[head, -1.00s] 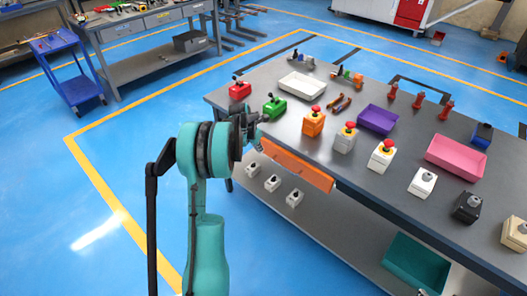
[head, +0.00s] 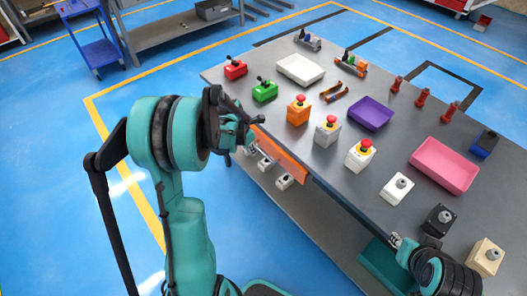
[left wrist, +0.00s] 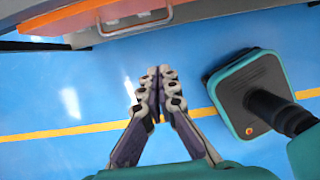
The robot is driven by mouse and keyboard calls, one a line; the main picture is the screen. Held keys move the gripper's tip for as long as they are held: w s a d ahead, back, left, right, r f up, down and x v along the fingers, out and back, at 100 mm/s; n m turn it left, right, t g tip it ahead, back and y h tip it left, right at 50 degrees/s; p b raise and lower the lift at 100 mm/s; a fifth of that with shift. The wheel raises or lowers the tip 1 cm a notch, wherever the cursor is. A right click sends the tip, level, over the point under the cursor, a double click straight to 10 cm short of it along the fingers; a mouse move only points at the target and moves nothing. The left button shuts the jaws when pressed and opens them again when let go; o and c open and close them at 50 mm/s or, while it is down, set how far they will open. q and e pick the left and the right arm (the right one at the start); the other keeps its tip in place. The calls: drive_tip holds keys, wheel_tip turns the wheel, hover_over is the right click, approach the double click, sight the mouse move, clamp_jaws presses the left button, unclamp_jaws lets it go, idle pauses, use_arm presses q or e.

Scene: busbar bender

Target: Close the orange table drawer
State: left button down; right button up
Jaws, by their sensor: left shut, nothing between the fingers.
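The orange drawer (head: 282,153) shows in the head view as a slanted orange panel along the near left edge of the grey table (head: 345,185). It seems to stand out a little from the edge; how far I cannot tell. In the left wrist view an orange band (left wrist: 55,20) crosses the top left, with a metal bar handle (left wrist: 135,25) beside it. My left gripper (head: 250,132) is by the drawer's far left end, shut and empty. In the left wrist view its fingertips (left wrist: 159,74) are together, apart from the handle. My right gripper (head: 398,242) is at the table's near edge, its fingers unclear.
Several button boxes, including an orange one (head: 299,110), stand on the table above the drawer. A white tray (head: 300,69), a purple tray (head: 370,113) and a pink tray (head: 444,166) lie there too. A lower shelf (head: 300,215) is below. The floor at left is open.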

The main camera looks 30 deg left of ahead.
sight(276, 155)
use_arm(q)
drive_tip(key=w+d+f+b, duration=0.2)
drive_tip(key=w+f+b, duration=0.2)
drive_tip(key=f, duration=0.6)
drive_tip(key=shift+w+d+f+b, duration=0.2)
drive_tip(key=shift+w+b, duration=0.15)
drive_tip(key=shift+w, duration=0.55)
drive_tip(key=w, duration=0.1)
drive_tip(key=w+d, duration=0.1)
drive_tip(key=w, duration=0.1)
drive_tip(key=w+d, duration=0.1)
drive_tip(key=w, duration=0.1)
drive_tip(key=shift+s, duration=0.1)
